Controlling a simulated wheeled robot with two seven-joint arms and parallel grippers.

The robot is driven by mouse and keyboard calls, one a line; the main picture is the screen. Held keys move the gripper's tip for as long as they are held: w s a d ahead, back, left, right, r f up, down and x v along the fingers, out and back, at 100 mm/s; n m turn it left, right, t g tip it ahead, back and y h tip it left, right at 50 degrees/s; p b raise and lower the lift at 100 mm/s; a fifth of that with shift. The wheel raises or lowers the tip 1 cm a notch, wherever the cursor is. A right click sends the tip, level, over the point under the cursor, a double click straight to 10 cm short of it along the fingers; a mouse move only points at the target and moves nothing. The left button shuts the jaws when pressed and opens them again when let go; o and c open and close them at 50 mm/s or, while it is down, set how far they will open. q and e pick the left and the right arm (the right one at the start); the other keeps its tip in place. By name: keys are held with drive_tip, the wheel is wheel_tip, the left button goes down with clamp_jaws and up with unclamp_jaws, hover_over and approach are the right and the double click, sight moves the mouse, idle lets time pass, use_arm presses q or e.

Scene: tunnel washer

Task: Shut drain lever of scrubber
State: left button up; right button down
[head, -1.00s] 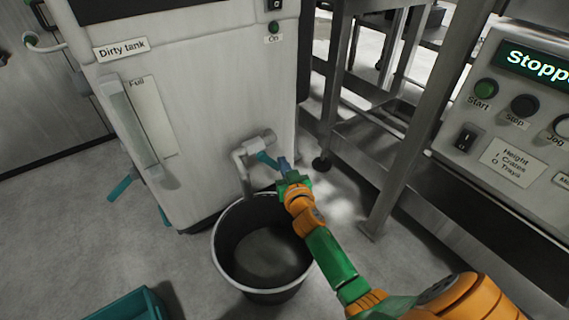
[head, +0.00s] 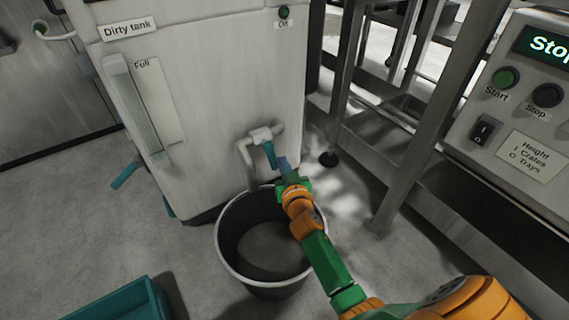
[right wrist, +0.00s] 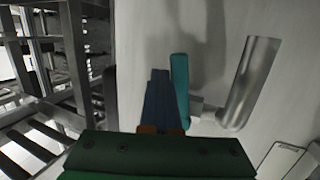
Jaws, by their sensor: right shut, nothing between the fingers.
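The scrubber (head: 220,90) is a white cabinet labelled "Dirty tank". Its grey drain pipe (head: 247,163) comes out low on the front and bends down over a black bucket (head: 228,236). The teal drain lever (head: 270,155) on the pipe's valve points steeply down. My right gripper (head: 284,164) is shut and empty, just right of the lever's lower end. In the right wrist view its blue fingers (right wrist: 160,88) are close beside the teal lever (right wrist: 180,85), with the metal pipe (right wrist: 248,85) to the right; whether they touch the lever is unclear. My left gripper is out of view.
A metal frame with legs (head: 405,150) stands right of the scrubber, and a control panel (head: 525,105) is at the far right. A teal crate (head: 125,303) lies at the lower left. The floor left of the bucket is clear.

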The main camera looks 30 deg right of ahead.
drive_tip(key=shift+a+f, duration=0.1)
drive_tip(key=shift+a+f+b, duration=0.25)
drive_tip(key=shift+f+b, duration=0.15)
drive_tip(key=shift+b, duration=0.1)
